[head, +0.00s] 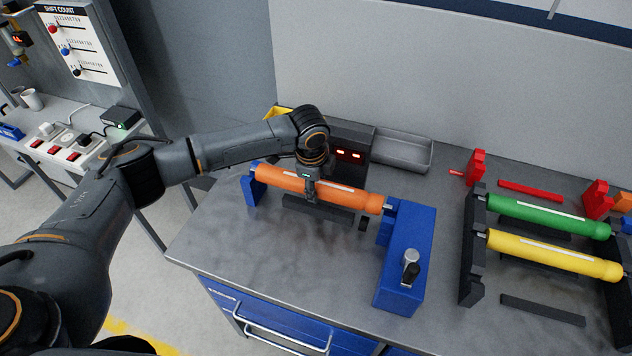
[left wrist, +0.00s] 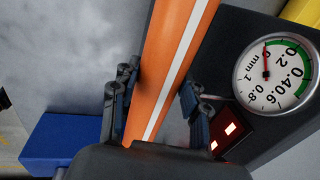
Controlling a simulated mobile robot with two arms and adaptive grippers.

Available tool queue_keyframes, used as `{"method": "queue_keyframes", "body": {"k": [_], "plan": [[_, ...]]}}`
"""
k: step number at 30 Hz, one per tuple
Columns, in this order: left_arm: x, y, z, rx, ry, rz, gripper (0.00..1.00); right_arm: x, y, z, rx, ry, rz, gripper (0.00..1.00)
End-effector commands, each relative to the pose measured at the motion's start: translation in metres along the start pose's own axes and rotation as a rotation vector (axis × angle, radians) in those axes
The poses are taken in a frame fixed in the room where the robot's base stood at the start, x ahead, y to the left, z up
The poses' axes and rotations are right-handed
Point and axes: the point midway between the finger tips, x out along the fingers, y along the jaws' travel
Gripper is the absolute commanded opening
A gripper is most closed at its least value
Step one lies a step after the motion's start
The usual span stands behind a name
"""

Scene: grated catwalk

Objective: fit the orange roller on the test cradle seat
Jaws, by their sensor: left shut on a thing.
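The orange roller (head: 345,198) with a white stripe lies lengthwise over the blue test cradle (head: 408,253). Its left end is at the small blue post (head: 249,191), and its right-end shaft is at the blue block. I cannot tell whether either end rests fully in its seat. My left gripper (head: 309,193) reaches down from above and is shut on the roller near its middle. In the left wrist view, the gripper's fingers (left wrist: 157,98) stand on both sides of the roller (left wrist: 172,60). My right gripper is not in view.
A dark box with red lights (head: 350,154) and a dial gauge (left wrist: 272,64) stands behind the roller. A grey tray (head: 403,152) is at the back. Green (head: 535,214) and yellow (head: 550,255) rollers lie on a dark rack at right. A clamp lever (head: 411,265) tops the blue block.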

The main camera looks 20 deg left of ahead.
Motion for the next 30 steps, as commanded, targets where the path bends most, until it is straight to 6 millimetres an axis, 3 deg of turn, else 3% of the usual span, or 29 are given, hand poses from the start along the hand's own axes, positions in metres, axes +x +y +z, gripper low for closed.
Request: {"method": "queue_keyframes", "body": {"k": [16,30], "plan": [[0.020,0.003,0.000,-0.001,0.002,-0.003,0.00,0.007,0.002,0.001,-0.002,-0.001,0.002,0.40],[0.021,0.003,0.000,0.000,0.001,-0.003,0.00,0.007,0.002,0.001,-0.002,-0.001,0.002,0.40]]}}
